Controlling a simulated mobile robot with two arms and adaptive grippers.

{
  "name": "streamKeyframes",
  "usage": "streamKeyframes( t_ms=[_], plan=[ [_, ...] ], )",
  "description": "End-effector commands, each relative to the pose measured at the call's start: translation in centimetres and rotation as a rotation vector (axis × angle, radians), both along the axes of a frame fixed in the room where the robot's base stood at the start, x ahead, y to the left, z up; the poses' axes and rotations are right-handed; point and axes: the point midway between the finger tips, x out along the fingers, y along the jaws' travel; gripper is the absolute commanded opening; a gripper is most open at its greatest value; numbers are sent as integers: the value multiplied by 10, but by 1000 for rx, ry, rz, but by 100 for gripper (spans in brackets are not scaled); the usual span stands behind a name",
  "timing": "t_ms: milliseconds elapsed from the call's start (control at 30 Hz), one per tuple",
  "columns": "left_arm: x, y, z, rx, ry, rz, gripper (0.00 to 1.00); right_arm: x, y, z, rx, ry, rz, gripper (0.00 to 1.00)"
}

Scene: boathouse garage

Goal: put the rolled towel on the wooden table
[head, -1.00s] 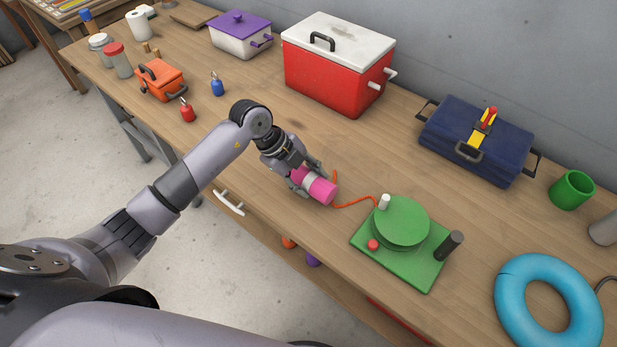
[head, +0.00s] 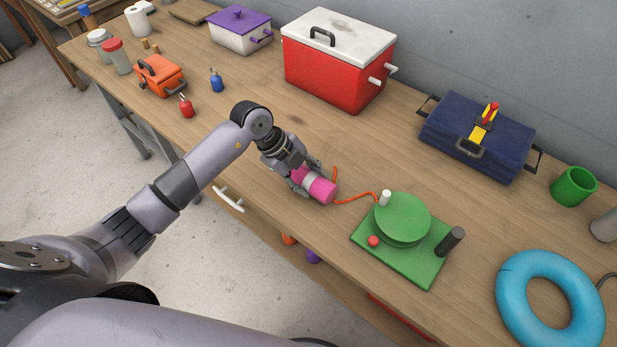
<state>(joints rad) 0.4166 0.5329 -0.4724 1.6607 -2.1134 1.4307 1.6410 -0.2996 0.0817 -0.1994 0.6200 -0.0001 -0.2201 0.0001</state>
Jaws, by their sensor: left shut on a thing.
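The rolled towel (head: 322,190) is a pink roll with a pale band around its middle. My left gripper (head: 306,180) is shut on it, with fingers around the band area. The towel is at the front part of the wooden table (head: 265,205), near its front edge. I cannot tell whether the towel touches the tabletop or is held just above it. The towel's far left end is partly hidden by the gripper. My right gripper is not in view.
A green device (head: 400,265) with a round plate stands right of the towel, an orange cord (head: 355,201) between. A red cooler (head: 335,75), navy tool bag (head: 478,140), blue ring (head: 550,300) and orange box (head: 160,78) also stand on the table. Bare wood lies behind the gripper.

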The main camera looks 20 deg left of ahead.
Motion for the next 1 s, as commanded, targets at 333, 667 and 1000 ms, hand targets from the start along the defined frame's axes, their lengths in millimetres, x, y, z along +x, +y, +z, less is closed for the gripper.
streamKeyframes(
  t_ms=[333, 667, 1000],
  plan=[
    [0, 0, -3, 0, 0, 0, 52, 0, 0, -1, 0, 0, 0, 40],
    [0, 0, -3, 0, 0, 0, 66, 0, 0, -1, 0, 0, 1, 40],
    [-1, 8, 11, 1, -3, 1, 66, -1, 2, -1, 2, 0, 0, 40]
  ],
)
